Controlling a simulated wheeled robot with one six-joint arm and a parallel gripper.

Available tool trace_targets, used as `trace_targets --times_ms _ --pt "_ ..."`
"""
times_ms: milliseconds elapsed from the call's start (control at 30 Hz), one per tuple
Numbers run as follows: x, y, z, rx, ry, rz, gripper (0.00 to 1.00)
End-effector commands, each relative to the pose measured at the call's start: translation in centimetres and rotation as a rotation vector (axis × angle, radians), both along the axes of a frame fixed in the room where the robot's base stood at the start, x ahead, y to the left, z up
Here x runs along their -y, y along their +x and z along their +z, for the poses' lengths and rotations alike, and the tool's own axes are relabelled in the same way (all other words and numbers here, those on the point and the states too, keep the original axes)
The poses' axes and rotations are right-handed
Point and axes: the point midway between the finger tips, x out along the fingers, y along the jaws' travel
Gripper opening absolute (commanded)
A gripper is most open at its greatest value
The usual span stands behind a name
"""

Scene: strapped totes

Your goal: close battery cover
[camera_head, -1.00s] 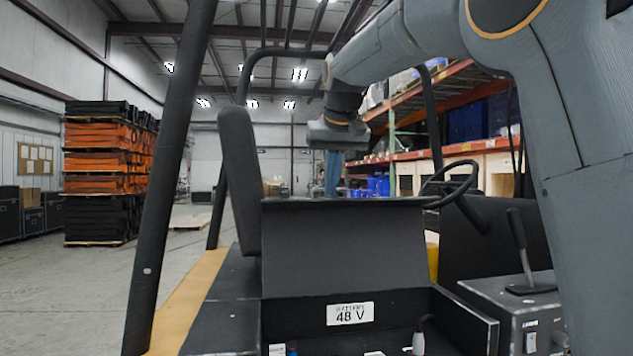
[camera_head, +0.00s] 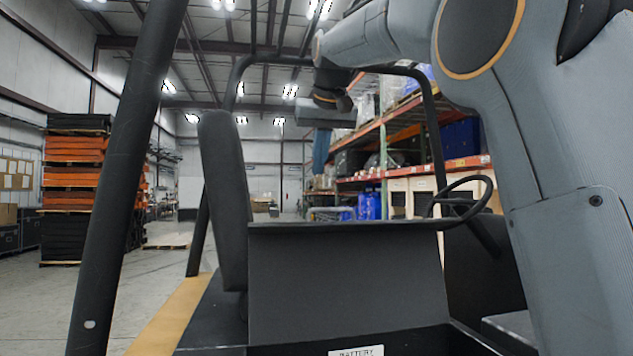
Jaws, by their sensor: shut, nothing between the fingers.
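The battery cover (camera_head: 345,290) is a dark flat panel. It stands raised and nearly upright in the middle of the head view, above the battery bay with its white battery label (camera_head: 357,351) at the bottom edge. My gripper (camera_head: 319,170) has blue fingers and hangs pointing down, its tips above the cover's top edge in the picture. A gap shows between the tips and that edge, so they are not touching. The fingers are shut and empty. The inside of the battery bay is mostly out of the frame.
A black seat back (camera_head: 226,190) stands left of the cover, and a steering wheel (camera_head: 462,198) right of it. A dark frame post (camera_head: 125,180) rises at left. Stacked orange and black totes (camera_head: 85,185) and storage racks (camera_head: 420,165) are farther back.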

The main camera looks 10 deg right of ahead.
Motion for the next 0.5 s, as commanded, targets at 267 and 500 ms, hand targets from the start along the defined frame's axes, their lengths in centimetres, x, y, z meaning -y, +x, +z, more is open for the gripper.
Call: trace_targets --times_ms 267,500 --pt "-0.2 2.8 -3.9 -0.005 0.000 0.002 0.00" --pt "-0.1 5.7 -7.6 -0.005 0.000 0.000 0.00"
